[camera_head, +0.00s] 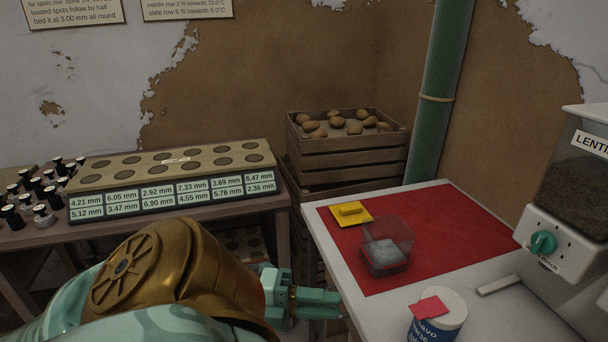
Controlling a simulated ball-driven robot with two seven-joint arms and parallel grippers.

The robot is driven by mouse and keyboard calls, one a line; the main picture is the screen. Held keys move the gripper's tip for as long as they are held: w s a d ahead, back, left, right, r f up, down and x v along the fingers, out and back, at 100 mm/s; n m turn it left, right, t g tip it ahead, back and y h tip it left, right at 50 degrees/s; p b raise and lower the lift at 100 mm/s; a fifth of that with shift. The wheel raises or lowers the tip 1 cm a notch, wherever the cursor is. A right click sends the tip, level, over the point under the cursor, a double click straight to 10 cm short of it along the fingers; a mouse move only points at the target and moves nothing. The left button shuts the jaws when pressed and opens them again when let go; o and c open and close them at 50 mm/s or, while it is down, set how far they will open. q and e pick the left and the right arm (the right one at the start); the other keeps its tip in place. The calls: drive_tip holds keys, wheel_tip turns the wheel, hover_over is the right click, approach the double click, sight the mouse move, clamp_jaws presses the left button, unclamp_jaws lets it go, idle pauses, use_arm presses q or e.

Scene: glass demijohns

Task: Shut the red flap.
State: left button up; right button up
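The red flap (430,307) is a small flat red piece on top of a white round canister (452,308) with a blue label, at the bottom edge right of centre. The flap looks tilted over the lid's left side; I cannot tell how far it stands open. My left gripper (336,305) is to the left of the canister at the white table's left edge, apart from it, fingers pointing right. Its two fingers lie close together, and whether they are shut is unclear. Nothing shows between them. My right gripper is out of view.
On the white table (318,233), a red mat (450,215) holds a clear box (388,250) and a yellow lid (350,212). A lentil dispenser (570,200) stands right, near a short white bar (499,285). A crate of potatoes (340,160) is behind.

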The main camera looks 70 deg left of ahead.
use_arm(q)
drive_tip(key=shift+v, duration=1.4)
